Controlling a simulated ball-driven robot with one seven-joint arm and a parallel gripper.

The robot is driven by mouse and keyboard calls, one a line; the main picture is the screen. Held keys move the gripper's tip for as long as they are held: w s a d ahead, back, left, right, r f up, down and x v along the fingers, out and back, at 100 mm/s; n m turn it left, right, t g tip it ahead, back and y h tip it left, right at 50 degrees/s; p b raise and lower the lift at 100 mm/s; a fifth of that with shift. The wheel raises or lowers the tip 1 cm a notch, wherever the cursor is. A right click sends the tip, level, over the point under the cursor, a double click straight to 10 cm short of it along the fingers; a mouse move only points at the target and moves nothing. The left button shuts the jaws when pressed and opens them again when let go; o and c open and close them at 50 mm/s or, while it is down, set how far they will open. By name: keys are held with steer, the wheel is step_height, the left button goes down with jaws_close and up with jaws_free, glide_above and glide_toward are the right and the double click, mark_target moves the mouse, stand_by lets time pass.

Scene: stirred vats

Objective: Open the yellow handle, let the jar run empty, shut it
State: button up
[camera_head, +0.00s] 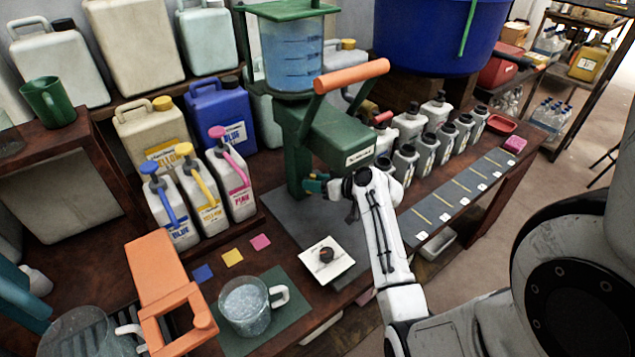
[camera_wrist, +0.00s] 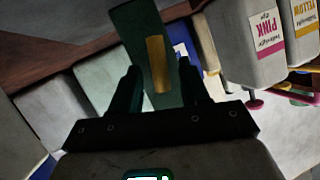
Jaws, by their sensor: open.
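The clear jar (camera_head: 291,52), marked with lines and holding bluish liquid, sits in a green stand (camera_head: 299,150). The yellow handle (camera_wrist: 157,65) shows in the wrist view as an upright strip against a dark green part, between my fingers. My gripper (camera_head: 318,184) is at the lower part of the stand in the head view; in the wrist view its fingers (camera_wrist: 159,70) are open on either side of the handle. Contact cannot be told. A glass mug (camera_head: 244,308) with clear contents stands on a green mat (camera_head: 288,310), apart from my gripper.
An orange-handled lever (camera_head: 350,76) juts from the stand above my gripper. Blue, yellow and pink pump bottles (camera_head: 236,188) stand to the left. Several grey bottles (camera_head: 406,160) stand in a row to the right.

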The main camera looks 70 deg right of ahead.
jaws_close()
stand_by(0.4)
steer(key=shift+f+b, duration=0.1)
steer(key=shift+b, duration=0.2)
steer(key=shift+s+d+f+m+t+b, duration=0.1)
steer(key=shift+d+f+m+t+b, duration=0.1)
steer(key=shift+m+t+b, duration=0.45)
steer(key=m+t+y+b, duration=0.1)
steer(key=m+b, duration=0.2)
steer(key=shift+s+d+f+m+t+y, duration=0.1)
steer(key=shift+f+m+t+y, duration=0.2)
steer(key=shift+t+y, duration=0.1)
steer(key=m+t+b, duration=0.2)
steer(key=m, duration=0.1)
steer(key=shift+d+f+m, duration=0.1)
steer(key=shift+f+m, duration=0.15)
steer(key=shift+f, duration=0.05)
steer(key=shift+s+f+m+t+h+b, duration=0.15)
steer(key=shift+m+t+b, duration=0.35)
steer(key=shift+m, duration=0.45)
steer(key=shift+w+f+m+t+h+b, duration=0.2)
steer(key=shift+m+b, duration=0.35)
steer(key=shift+m, duration=0.4)
steer(key=shift+r, duration=0.15)
